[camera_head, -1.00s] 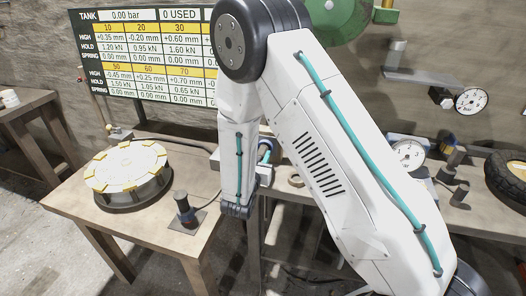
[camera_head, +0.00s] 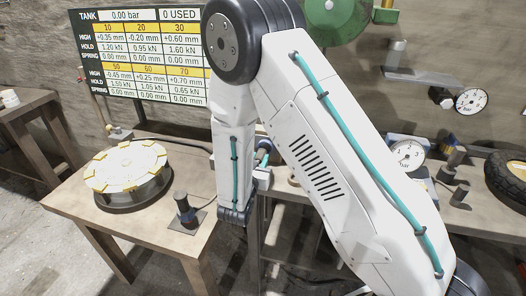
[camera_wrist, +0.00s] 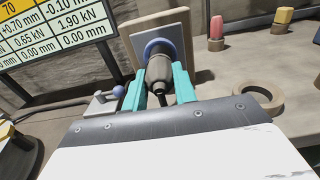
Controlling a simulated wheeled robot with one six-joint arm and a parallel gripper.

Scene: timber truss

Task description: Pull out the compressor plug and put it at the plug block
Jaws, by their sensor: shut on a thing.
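In the wrist view my gripper (camera_wrist: 160,92) has its two teal fingers closed on the sides of a grey, rounded plug (camera_wrist: 159,68). A dark cable end points back toward my wrist. The far end of the plug meets a blue ring (camera_wrist: 157,45) in front of a grey plate on a pale board (camera_wrist: 171,18). I cannot tell how deep the plug sits in the ring. I cannot identify the plug block with certainty.
A round device with yellow pads (camera_head: 128,170) and a dark upright cylinder on a plate (camera_head: 186,210) stand on the left table. In the wrist view a tan ring (camera_wrist: 257,97) lies right of my gripper, and a blue-knobbed lever (camera_wrist: 118,91) stands left.

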